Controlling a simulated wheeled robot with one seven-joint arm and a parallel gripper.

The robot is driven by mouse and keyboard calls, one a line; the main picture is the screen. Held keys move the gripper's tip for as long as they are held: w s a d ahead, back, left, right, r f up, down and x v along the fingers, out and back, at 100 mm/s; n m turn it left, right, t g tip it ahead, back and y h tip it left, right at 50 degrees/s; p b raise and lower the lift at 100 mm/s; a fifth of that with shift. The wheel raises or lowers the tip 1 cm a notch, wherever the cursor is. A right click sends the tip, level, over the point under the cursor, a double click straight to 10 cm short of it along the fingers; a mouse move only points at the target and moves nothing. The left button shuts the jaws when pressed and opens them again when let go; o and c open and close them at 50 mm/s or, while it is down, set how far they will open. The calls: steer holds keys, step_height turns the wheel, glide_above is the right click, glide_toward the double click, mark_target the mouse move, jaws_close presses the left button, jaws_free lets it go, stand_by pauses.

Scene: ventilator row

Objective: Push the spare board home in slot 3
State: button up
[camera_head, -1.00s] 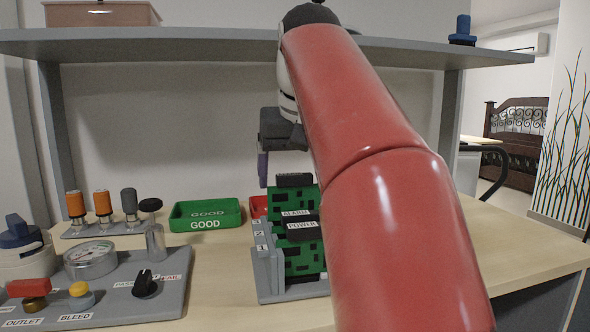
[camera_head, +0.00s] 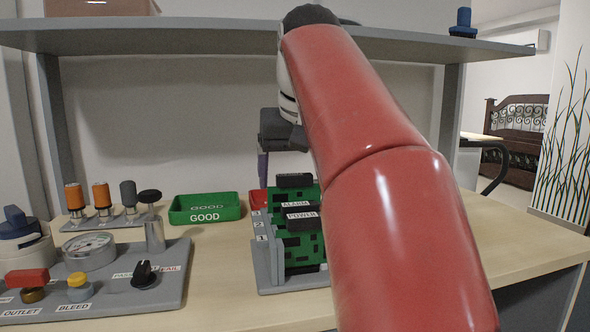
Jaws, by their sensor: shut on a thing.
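The slot rack (camera_head: 265,268) stands on the bench, with 1, 2 and 3 marked front to back on its left side. Two green boards sit in it, the POWER board (camera_head: 300,250) in front and the ALARM board (camera_head: 296,204) behind. A further black handle on green, which I take for the spare board (camera_head: 295,181), stands higher behind them. My gripper (camera_head: 268,170) is above the rear of the rack, one finger showing left of that handle. Its other finger and the actual grip are hidden. The bottom of the spare board is hidden by the front boards.
A green GOOD tray (camera_head: 205,210) is left of the rack, and a red tray (camera_head: 257,201) shows partly behind it. A grey panel (camera_head: 110,290) with gauge and knobs lies at left. A shelf (camera_head: 180,43) spans above. My red arm covers the rack's right side.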

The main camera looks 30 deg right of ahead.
mark_target(295, 185)
steer(key=shift+f, duration=0.25)
stand_by(0.4)
steer(key=shift+f+b, duration=0.55)
steer(key=shift+f, duration=0.05)
steer(key=shift+f+b, duration=0.65)
steer(key=shift+f, duration=0.2)
stand_by(0.9)
steer(key=o, duration=0.9)
step_height(295, 185, up, 5)
steer(key=p, duration=0.5)
steer(key=shift+r, duration=1.05)
